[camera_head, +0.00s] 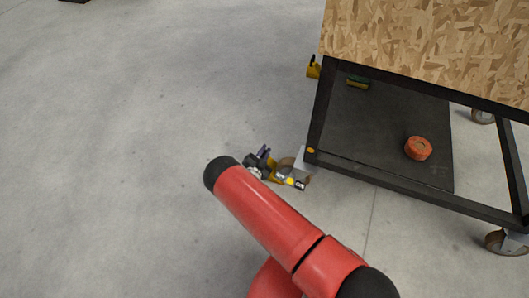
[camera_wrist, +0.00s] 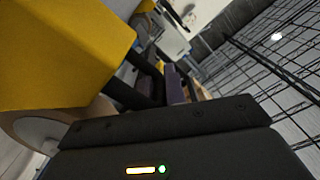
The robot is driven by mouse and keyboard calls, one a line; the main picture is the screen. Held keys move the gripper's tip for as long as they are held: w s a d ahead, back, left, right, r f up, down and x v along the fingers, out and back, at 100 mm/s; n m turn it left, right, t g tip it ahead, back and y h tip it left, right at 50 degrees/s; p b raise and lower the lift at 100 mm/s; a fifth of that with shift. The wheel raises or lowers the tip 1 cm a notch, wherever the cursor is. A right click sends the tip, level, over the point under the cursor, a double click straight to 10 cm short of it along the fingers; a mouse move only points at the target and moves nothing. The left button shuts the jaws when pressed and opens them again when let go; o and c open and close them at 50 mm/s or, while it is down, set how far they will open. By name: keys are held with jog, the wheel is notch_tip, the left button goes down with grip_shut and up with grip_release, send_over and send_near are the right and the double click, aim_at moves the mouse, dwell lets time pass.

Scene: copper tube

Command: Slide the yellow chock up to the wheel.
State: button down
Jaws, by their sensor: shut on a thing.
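The yellow chock (camera_head: 273,173) is on the floor by the cart's near left corner, mostly hidden by my gripper in the head view. In the wrist view the chock (camera_wrist: 60,50) fills the upper left, close to the camera. My gripper (camera_head: 262,154) is low beside the wheel, its dark purple fingers (camera_wrist: 163,84) shut on the chock; the exact grip is partly hidden. The cart wheel (camera_head: 286,163), brown-tyred, is partly covered by my gripper. It also shows at the lower left of the wrist view (camera_wrist: 45,132), beside the chock. I cannot tell if they touch.
The black-framed cart (camera_head: 380,180) has a chipboard top (camera_head: 430,45) and a dark lower shelf. An orange roll (camera_head: 418,148) lies on that shelf. Another wheel (camera_head: 507,242) stands at the right. The concrete floor to the left is clear.

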jog(key=c, duration=1.4)
grip_release()
jog(key=shift+o, duration=0.2)
jog(key=shift+s, duration=0.1)
jog(key=v, duration=0.7)
jog(key=shift+s+a, duration=0.15)
jog(key=shift+s, duration=0.15)
